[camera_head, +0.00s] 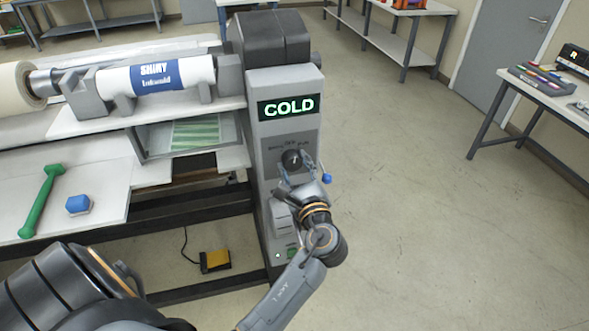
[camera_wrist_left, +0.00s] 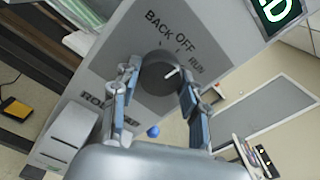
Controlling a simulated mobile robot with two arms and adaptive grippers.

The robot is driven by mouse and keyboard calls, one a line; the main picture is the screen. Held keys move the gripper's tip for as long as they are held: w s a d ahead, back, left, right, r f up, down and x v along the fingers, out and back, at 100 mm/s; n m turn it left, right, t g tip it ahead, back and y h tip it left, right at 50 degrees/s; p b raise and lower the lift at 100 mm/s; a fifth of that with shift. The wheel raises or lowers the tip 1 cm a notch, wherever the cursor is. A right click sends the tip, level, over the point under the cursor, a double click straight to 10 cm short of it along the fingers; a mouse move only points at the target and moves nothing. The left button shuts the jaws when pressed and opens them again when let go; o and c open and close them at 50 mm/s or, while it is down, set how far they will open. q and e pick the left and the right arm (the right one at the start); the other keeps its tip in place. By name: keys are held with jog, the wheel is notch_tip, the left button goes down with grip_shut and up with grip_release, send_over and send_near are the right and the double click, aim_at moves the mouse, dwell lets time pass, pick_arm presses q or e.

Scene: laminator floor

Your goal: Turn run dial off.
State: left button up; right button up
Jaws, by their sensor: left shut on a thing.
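The run dial (camera_head: 291,159) is a dark round knob on the grey front panel of the laminator's control column (camera_head: 284,85), under a display (camera_head: 289,106) reading COLD in green. In the left wrist view the dial (camera_wrist_left: 160,74) sits under the labels BACK, OFF and RUN. Its white mark points up and right, toward RUN. My left gripper (camera_head: 296,172) is shut on the dial, and in the left wrist view its two fingers (camera_wrist_left: 157,90) lie on either side of it. The fingers cover part of the dial's edge. My right gripper is not in view.
A blue ball knob (camera_head: 327,178) stands just beside my left gripper. A white bench (camera_head: 100,185) with a green tool (camera_head: 41,201) and a blue block (camera_head: 78,204) is at left. A yellow pedal (camera_head: 215,261) lies on the floor.

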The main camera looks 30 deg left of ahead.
pick_arm(q)
jog(key=shift+n, duration=0.5)
jog(key=o, duration=1.1)
jog(key=shift+o, duration=0.2)
jog(key=shift+s+d, duration=0.35)
jog(key=shift+d, duration=0.1)
jog(key=v, duration=0.6)
jog(key=shift+d, duration=0.2)
jog(key=shift+s, duration=0.15)
